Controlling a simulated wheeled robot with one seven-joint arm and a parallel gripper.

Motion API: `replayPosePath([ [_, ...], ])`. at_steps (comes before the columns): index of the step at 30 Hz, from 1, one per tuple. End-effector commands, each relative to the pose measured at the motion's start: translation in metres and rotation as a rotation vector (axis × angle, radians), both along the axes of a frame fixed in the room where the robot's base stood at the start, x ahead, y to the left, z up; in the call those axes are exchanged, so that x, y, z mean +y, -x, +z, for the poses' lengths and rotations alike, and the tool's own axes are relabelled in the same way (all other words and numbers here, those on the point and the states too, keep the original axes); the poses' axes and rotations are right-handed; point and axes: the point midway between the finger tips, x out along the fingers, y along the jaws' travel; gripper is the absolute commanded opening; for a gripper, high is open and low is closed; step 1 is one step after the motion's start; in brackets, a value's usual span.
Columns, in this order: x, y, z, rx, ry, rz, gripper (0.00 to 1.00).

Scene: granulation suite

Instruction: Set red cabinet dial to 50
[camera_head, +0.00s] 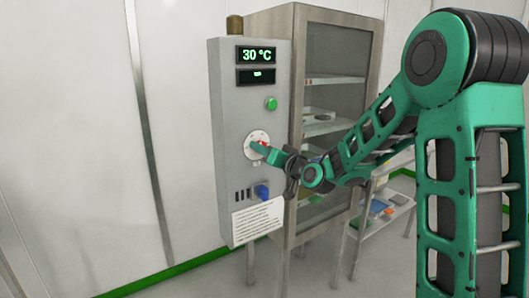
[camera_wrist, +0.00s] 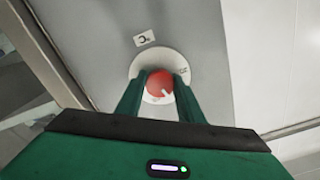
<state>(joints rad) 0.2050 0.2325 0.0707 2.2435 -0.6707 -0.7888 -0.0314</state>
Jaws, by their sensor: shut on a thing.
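The red dial (camera_wrist: 160,84) sits on a round white scale plate (camera_wrist: 147,62) on the front of the grey control cabinet (camera_head: 230,200). In the head view the dial (camera_head: 262,144) is mostly covered by my gripper (camera_head: 261,147). In the wrist view my gripper (camera_wrist: 155,85) has its two green fingers on either side of the dial, shut on it. A white pointer mark on the dial points to the lower right in that view. The upper display (camera_head: 257,55) reads 30 °C. The small text on the lower display is not readable.
A green button (camera_head: 271,104) is above the dial. The white wall at left is clear.

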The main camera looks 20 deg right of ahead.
Motion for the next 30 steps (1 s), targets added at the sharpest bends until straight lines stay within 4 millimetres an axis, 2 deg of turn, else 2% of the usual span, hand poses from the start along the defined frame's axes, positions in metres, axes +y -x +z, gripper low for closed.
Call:
replayPosePath([
  [1,-0.0047,-0.0020,0.0047,0.001,-0.039,-0.009,0.12],
  [18,-0.0065,-0.0020,0.0043,0.161,-0.530,-0.011,0.12],
  [30,-0.0079,-0.0020,0.0033,0.226,-0.729,-0.014,0.12],
])
